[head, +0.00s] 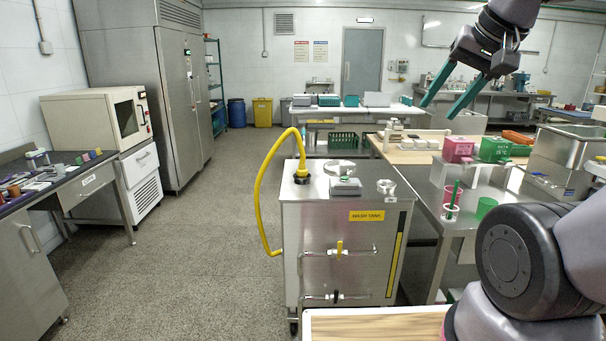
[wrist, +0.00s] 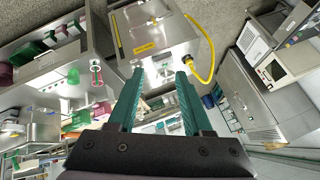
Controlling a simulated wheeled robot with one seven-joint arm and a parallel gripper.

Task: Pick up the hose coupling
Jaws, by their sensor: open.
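The hose coupling (head: 302,176) is a yellow and dark fitting at the end of a yellow hose (head: 258,190). It stands upright on the left part of the top of a steel wash tank (head: 335,228). The coupling also shows in the wrist view (wrist: 187,61), just beyond the right fingertip in the picture. My gripper (head: 437,111) has two long green fingers, spread apart and empty. It is high up, to the right of the coupling and well apart from it. In the wrist view the open fingers (wrist: 159,73) point towards the tank.
A grey block (head: 345,187) and a metal clamp-like part (head: 386,187) also sit on the tank top. A steel bench (head: 465,205) on the right holds a pink box (head: 458,150), a green box (head: 495,150) and cups. Open floor lies left of the tank.

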